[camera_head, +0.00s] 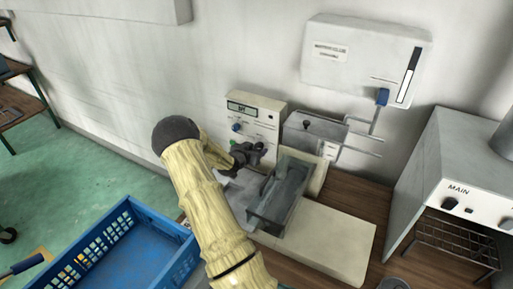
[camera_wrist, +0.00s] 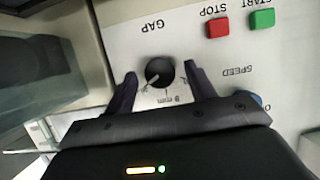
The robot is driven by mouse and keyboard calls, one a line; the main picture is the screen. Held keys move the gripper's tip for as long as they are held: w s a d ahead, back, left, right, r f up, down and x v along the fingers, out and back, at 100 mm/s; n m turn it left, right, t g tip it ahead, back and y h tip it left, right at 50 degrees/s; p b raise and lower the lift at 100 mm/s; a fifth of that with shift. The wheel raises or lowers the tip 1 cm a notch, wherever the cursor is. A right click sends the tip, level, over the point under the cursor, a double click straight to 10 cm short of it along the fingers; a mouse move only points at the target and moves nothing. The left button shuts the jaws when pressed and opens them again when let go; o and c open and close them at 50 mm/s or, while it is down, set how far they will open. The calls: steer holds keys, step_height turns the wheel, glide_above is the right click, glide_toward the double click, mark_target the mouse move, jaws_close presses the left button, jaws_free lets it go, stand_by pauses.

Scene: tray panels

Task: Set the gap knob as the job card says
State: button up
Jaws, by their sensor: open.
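The black round gap knob (camera_wrist: 160,72) is on the pale panel (camera_wrist: 130,30) in the wrist view, under an upside-down GAP label. A light pointer mark on it points toward the lower left of the picture. Small scale marks and "mm" lettering lie below it, too small to read surely. My gripper (camera_wrist: 161,75) is open, one dark finger on each side of the knob; contact cannot be told. In the head view my gripper (camera_head: 246,156) is at the front of the panel box (camera_head: 262,104) and hides the gap knob. I cannot make out a readable job card.
A red STOP button (camera_wrist: 218,27), a green START button (camera_wrist: 262,19) and a partly hidden blue SPEED knob (camera_wrist: 257,100) are close by. A clear-sided tray (camera_head: 280,195) stands right of my gripper. A blue crate (camera_head: 135,250) is at lower left.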

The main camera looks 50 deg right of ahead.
steer(key=shift+w+d+f, duration=0.2)
steer(key=shift+d+f, duration=0.05)
steer(key=shift+d, duration=0.3)
steer(key=c, duration=1)
steer(key=shift+o, duration=0.2)
